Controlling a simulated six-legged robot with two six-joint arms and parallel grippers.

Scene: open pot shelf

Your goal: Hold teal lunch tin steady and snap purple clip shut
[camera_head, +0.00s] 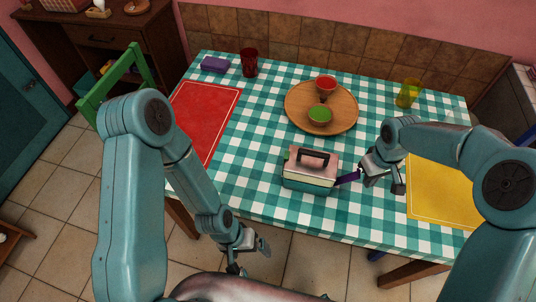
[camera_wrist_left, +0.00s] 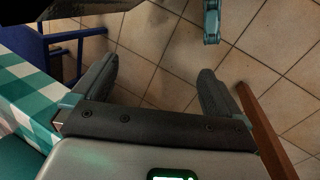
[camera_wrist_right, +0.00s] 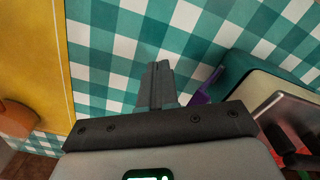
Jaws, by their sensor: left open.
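The teal lunch tin (camera_head: 308,182) stands near the table's front edge, with a pale metallic lid and dark handle on top. Its teal side also shows in the right wrist view (camera_wrist_right: 238,72). The purple clip (camera_head: 348,178) sticks out from the tin's right side; part of it shows in the right wrist view (camera_wrist_right: 203,97). My right gripper (camera_head: 372,173) is just right of the clip. Its fingers (camera_wrist_right: 157,85) are together, with nothing visible between them. My left gripper (camera_head: 250,252) is open and empty, off the table's front edge, over the floor.
A red mat (camera_head: 205,112) lies left and a yellow mat (camera_head: 440,195) right. A dark red glass (camera_head: 249,63) and yellow glass (camera_head: 408,93) stand farther back.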

